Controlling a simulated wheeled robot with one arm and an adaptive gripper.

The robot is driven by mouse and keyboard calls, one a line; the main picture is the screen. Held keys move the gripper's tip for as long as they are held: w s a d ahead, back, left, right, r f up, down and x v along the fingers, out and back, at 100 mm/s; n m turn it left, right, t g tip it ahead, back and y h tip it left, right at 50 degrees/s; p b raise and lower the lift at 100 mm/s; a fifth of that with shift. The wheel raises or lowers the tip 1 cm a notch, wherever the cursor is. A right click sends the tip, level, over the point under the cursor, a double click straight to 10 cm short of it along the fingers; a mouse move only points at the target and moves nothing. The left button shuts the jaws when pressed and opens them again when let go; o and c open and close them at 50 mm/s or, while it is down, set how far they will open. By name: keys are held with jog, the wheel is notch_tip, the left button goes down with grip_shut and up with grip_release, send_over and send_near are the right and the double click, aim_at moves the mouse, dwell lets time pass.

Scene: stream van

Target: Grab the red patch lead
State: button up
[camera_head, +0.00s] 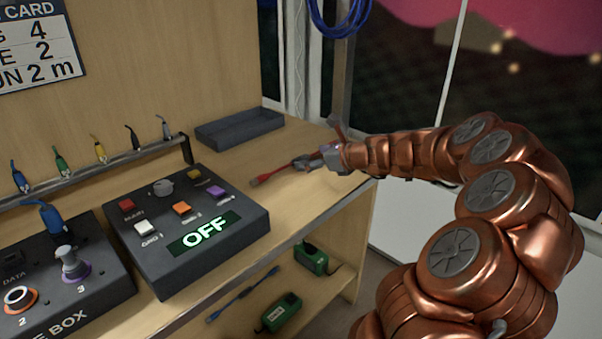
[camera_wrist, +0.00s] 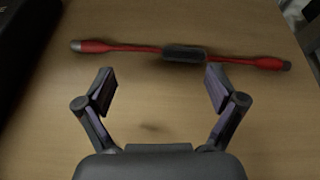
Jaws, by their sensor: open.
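The red patch lead (camera_wrist: 135,48) lies on the wooden bench top. In the wrist view it runs across the upper part of the picture, with a dark block at its middle and a plug at each end. My gripper (camera_wrist: 160,85) is open and empty, its two fingers spread just short of the lead. The right fingertip looks close to the dark block; I cannot tell whether they touch. In the head view part of the red lead (camera_head: 268,175) shows left of my gripper (camera_head: 305,162), and the rest is hidden behind it.
A dark control box (camera_head: 188,225) with buttons and an OFF display stands left of the lead. A grey tray (camera_head: 240,127) sits behind on the bench. A blue lead (camera_head: 242,294) and green boxes (camera_head: 311,259) lie on the lower shelf. A rail of coloured leads (camera_head: 90,174) runs along the back.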

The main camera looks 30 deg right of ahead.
aim_at(303, 158)
jog(key=d, duration=0.1)
jog(key=d+f+m, duration=0.1)
jog(key=d, duration=0.1)
jog(key=shift+d+f+m+h, duration=0.15)
jog(key=shift+f+m+h, duration=0.1)
jog(key=shift+m+h, duration=0.15)
jog(key=b+x, duration=0.1)
jog(key=x, duration=0.5)
jog(key=shift+w+f+b, duration=0.1)
jog(key=shift+w+b, duration=0.2)
jog(key=shift+b, duration=0.05)
jog(key=shift+w, duration=0.45)
jog(key=shift+c, duration=0.3)
jog(key=shift+f, duration=0.1)
jog(key=c, duration=1.3)
